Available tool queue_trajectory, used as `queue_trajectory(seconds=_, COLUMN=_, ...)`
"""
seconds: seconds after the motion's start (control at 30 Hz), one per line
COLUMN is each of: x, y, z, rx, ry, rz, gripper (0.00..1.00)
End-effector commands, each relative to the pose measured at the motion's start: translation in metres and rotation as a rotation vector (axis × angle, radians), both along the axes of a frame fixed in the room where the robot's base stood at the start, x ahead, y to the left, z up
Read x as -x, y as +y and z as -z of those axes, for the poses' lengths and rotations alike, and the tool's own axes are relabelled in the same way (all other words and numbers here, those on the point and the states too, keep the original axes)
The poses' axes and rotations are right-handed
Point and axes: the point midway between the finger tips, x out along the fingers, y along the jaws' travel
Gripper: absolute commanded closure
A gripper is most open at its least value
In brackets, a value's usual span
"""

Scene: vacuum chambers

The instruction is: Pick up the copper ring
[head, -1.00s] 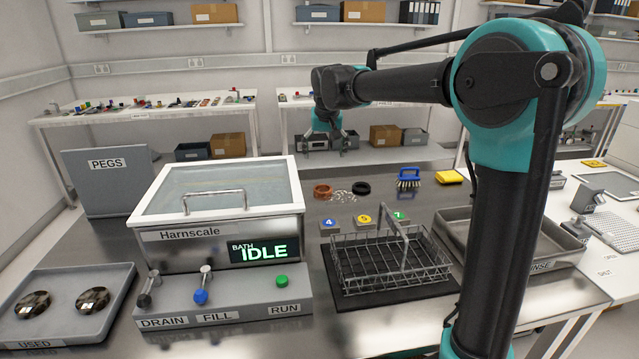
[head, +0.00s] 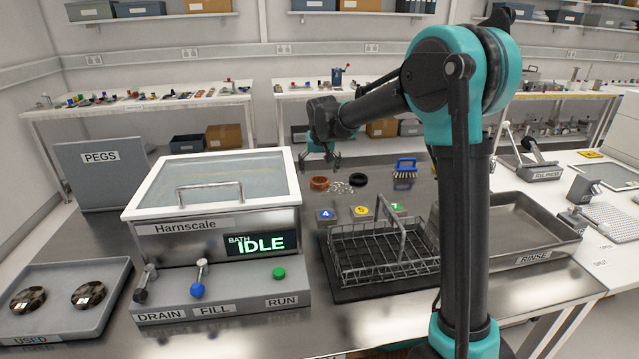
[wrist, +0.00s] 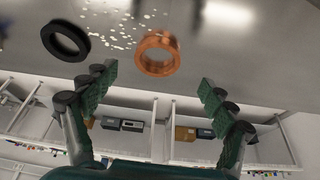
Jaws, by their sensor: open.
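The copper ring (head: 319,183) lies on the steel bench just right of the bath, near its back right corner. In the wrist view the copper ring (wrist: 157,53) is above the gap between the fingers, apart from them. My gripper (head: 321,160) hangs over the bench just behind and above the copper ring. Its two fingers (wrist: 155,85) are spread wide with nothing between them.
A black ring (head: 359,180) lies right of the copper ring, with small pale bits (head: 342,187) scattered between. A blue brush (head: 404,169), numbered blocks (head: 361,211), a wire basket (head: 380,256) and the Harnscale bath (head: 215,215) stand around.

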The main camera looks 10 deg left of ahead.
Motion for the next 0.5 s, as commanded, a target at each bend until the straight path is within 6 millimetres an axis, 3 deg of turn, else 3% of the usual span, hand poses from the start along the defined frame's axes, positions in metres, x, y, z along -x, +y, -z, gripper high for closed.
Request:
queue_trajectory(seconds=0.3, x=-0.017, y=-0.001, z=0.037, rx=0.0, ry=0.0, rz=0.0, gripper=0.16)
queue_trajectory(seconds=0.5, x=-0.02, y=0.0, z=0.045, rx=0.0, ry=0.0, rz=0.0, gripper=0.16)
